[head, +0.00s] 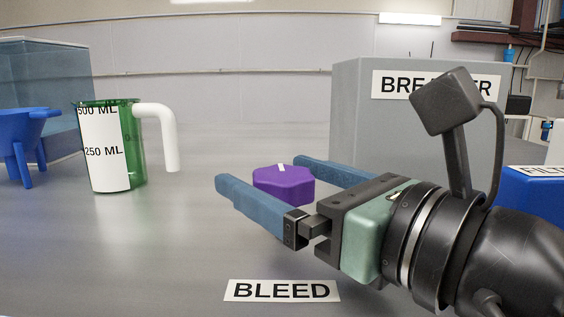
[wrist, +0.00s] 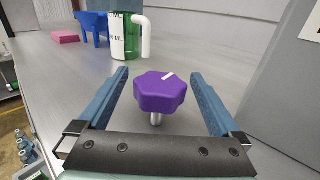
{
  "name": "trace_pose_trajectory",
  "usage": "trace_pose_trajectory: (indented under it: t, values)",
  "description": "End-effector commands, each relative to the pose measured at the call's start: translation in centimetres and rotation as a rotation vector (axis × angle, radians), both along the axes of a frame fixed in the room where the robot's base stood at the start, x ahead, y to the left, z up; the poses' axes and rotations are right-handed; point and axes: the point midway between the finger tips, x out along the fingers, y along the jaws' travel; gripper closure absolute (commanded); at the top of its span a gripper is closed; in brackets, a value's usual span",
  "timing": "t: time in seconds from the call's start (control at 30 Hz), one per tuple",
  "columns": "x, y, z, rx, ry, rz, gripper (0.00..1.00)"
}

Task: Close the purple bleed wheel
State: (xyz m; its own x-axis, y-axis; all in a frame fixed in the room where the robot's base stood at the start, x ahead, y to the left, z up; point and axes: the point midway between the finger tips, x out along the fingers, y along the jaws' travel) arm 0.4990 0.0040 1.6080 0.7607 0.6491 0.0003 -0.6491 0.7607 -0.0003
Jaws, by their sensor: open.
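The purple bleed wheel (head: 284,186) is a lobed knob with a white mark on top, behind the BLEED label (head: 282,290). In the wrist view the wheel (wrist: 160,92) sits on a short pale stem (wrist: 156,119), with its white mark pointing to the upper right. My gripper (head: 268,168) is open with its two blue fingers spread on either side of the wheel. In the wrist view the gripper (wrist: 160,78) shows a gap between each finger and the wheel. Nothing is held.
A green jug (head: 128,140) with a white handle stands at the left, beside a blue funnel-like stand (head: 22,145) and a clear bluish tank (head: 50,80). A grey BREATHER box (head: 345,110) rises behind my gripper. A pink block (wrist: 66,37) lies farther off. The grey surface between jug and wheel is clear.

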Motion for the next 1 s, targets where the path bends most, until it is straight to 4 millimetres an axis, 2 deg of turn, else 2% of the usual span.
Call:
trace_pose_trajectory:
  t: [0.23, 0.6, 0.7, 1.0]
  values:
    - [0.07, 0.04, -0.06, 0.0, 0.0, 0.0, 0.0]
    - [0.05, 0.02, -0.04, 0.0, 0.0, 0.0, 0.67]
    - [0.04, 0.01, -0.04, 0.0, 0.0, 0.0, 0.82]
    - [0.04, 0.07, -0.19, -0.006, 0.0, -0.099, 0.82]
